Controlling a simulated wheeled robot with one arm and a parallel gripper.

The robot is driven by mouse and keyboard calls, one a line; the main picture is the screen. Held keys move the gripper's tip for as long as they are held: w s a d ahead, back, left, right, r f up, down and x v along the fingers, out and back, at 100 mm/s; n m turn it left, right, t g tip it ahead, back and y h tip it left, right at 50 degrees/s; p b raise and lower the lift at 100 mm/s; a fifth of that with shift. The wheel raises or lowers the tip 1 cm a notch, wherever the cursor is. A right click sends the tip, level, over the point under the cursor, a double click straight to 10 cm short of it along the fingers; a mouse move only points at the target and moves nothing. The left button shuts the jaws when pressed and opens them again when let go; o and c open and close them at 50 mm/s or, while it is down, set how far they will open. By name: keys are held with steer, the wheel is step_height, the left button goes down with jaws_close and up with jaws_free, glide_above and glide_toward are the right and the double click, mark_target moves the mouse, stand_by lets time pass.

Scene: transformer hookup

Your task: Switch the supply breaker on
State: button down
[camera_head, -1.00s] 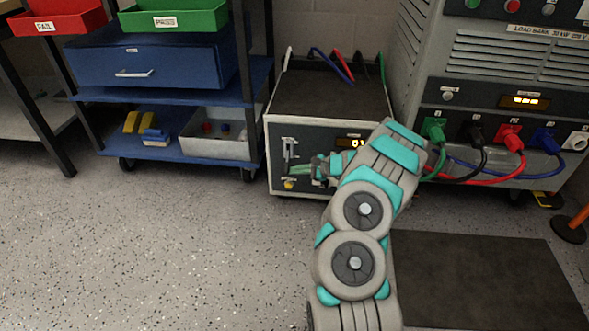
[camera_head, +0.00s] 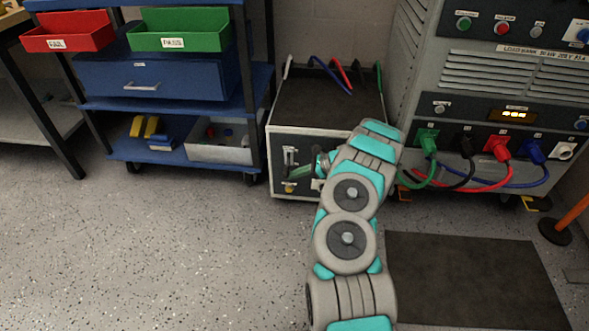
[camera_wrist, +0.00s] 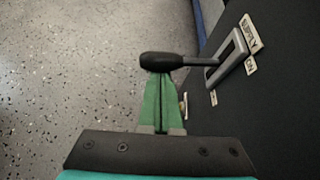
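The supply breaker is a lever with a black knob (camera_wrist: 160,61) on a grey shaft. The shaft comes out of a framed slot (camera_wrist: 232,55) on a dark panel, beside labels reading SUPPLY and ON. In the head view the slot plate (camera_head: 290,157) is at the left of the front of a grey supply box (camera_head: 322,120). My gripper (camera_head: 297,172) is in front of this plate. In the wrist view its green fingers (camera_wrist: 160,88) are together, with their tips at the knob, apparently touching it. The lever's exact position in the slot is hard to tell.
A load bank (camera_head: 490,75) with a lit display and coloured plugged cables stands at right. A blue cart (camera_head: 165,100) with red and green trays is at left. A dark mat (camera_head: 470,275) lies at lower right. The speckled floor (camera_head: 150,250) at left is clear.

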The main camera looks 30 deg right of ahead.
step_height(320, 180, up, 3)
steer(key=shift+f+m+g+y+p, duration=0.1)
steer(key=shift+m+g+y+p, duration=0.3)
steer(key=shift+m+g+p, duration=0.15)
steer(key=shift+w+d+r, duration=0.15)
steer(key=shift+w+r, duration=0.05)
steer(key=shift+r, duration=0.75)
steer(key=shift+w+r, duration=0.1)
steer(key=shift+r, duration=0.05)
steer(key=s+d+b, duration=0.2)
steer(key=s+d, duration=0.2)
steer(key=d, duration=0.4)
steer(key=shift+s+r, duration=0.35)
steer(key=shift+s, duration=0.05)
steer(key=shift+d, duration=0.1)
stand_by(0.4)
